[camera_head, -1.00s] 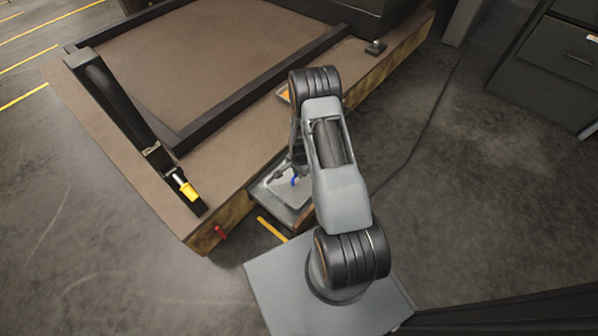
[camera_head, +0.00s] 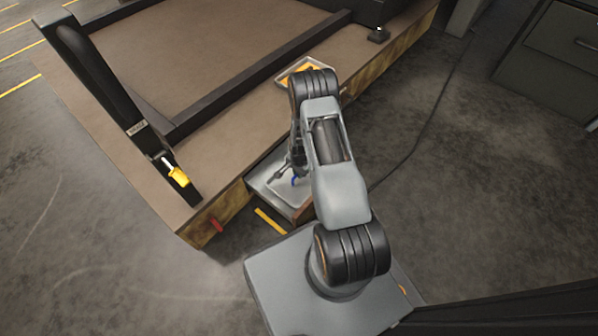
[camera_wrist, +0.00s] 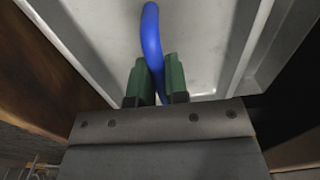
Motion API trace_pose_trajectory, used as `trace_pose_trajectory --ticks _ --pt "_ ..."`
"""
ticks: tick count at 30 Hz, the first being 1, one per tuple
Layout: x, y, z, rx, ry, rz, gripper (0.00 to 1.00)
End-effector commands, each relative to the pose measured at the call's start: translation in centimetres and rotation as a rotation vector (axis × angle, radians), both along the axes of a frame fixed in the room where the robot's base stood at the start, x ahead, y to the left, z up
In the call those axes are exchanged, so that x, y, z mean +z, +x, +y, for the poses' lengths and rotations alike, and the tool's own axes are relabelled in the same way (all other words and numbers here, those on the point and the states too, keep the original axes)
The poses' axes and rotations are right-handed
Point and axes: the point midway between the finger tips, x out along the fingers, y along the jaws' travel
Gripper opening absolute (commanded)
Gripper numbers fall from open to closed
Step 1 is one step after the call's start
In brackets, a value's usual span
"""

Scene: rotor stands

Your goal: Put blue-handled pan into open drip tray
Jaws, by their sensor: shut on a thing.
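My gripper (camera_wrist: 157,82) is shut, its two green fingertips on either side of a blue handle (camera_wrist: 152,35) in the wrist view. In the head view the blue handle is a small blue spot (camera_head: 294,181) beside my arm. A light grey, rimmed surface (camera_wrist: 205,65) fills the view behind the handle; I cannot tell whether it is the pan's or the tray's. The open drip tray (camera_head: 259,182) juts out from the side of the brown platform in the head view, below my gripper. My arm hides part of it. Whether the pan touches the tray floor is unclear.
The brown platform (camera_head: 150,165) carries black beams and a yellow-handled tool (camera_head: 178,176). A shallow tray with orange contents (camera_head: 300,70) lies beyond my arm.

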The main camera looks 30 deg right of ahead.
Motion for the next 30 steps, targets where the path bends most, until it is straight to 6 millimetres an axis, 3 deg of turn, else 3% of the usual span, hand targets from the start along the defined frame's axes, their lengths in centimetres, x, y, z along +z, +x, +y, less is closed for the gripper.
trace_pose_trajectory --ticks 12,30 --pt "-3.4 0.1 0.0 0.000 -0.001 -0.001 0.00" --pt "-4.5 0.1 0.0 0.000 -0.001 -0.001 0.00"
